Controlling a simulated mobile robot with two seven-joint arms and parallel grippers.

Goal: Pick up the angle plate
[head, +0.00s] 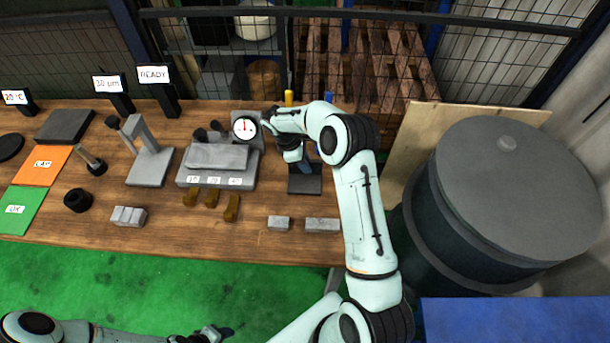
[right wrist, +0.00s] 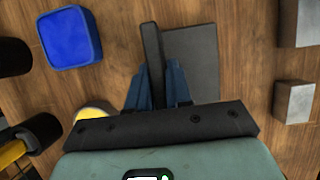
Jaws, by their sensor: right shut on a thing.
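The angle plate (head: 305,186) is a dark grey piece on the wooden bench, right of the grinder, partly hidden by my right arm. In the right wrist view its upright wall (right wrist: 151,48) and flat base (right wrist: 196,60) show. My right gripper (head: 305,163) is over it, and the fingers (right wrist: 158,88) are shut on the upright wall, one on each side. I cannot tell whether the base is clear of the bench. My left gripper (head: 208,334) is low at the bottom edge, away from the bench, and its opening is unclear.
The grinder (head: 216,182) with a round dial (head: 244,128) stands left of my right gripper. Grey blocks (head: 322,224) lie near the front edge. A blue block (right wrist: 70,38) and a yellow-topped piece (right wrist: 92,113) are close by. A large dark drum (head: 515,190) stands right.

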